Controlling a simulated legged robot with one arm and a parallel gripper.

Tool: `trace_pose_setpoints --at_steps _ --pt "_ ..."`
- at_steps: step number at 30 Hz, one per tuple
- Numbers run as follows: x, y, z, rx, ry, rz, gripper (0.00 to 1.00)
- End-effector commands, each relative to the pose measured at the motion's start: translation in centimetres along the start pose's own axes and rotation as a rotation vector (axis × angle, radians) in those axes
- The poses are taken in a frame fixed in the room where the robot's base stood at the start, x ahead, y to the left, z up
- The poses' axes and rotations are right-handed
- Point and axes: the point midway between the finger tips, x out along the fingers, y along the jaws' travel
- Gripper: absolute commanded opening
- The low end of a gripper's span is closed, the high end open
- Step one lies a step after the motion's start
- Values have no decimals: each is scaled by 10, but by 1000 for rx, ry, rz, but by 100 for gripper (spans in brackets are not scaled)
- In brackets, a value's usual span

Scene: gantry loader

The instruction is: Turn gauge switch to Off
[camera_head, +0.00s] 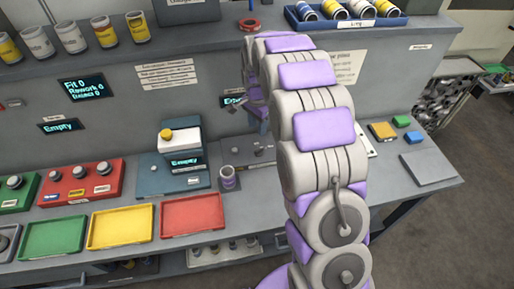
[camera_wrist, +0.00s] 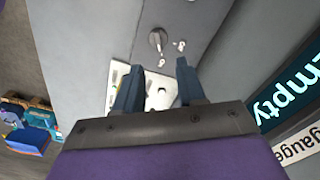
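In the wrist view, a small metal lever or knob (camera_wrist: 157,40), which may be the gauge switch, stands on a grey surface ahead of my fingertips. Its setting cannot be read. A label reading "gauge" (camera_wrist: 296,148) and a lit display reading "Empty" (camera_wrist: 292,88) are at the right edge. My gripper (camera_wrist: 158,82) is open, with nothing seen held between its fingers, and apart from the lever in the picture. In the head view, my arm hides much of the bench around the gripper, and a display (camera_head: 233,100) is partly visible beside it.
A white panel (camera_wrist: 122,73) with small parts shows behind my fingers. The bench carries a box with a yellow knob (camera_head: 180,139), a red tray (camera_head: 193,215), a yellow tray (camera_head: 121,227) and a green tray (camera_head: 53,237). A shelf with cans runs above.

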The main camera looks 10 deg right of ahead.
Motion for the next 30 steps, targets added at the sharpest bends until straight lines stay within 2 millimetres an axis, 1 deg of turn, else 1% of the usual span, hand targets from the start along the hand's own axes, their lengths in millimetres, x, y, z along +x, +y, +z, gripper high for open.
trace_pose_setpoints --at_steps 1,6,12,15,18,21,30 --pt "13 1 -1 0 -3 2 39" --pt "48 3 -1 1 -5 6 39" --pt "84 1 1 1 -2 4 39" --pt "99 0 2 0 0 2 39" --pt "110 0 1 0 0 1 39" --pt "116 0 1 0 0 1 39" --pt "119 1 0 0 -1 0 39"
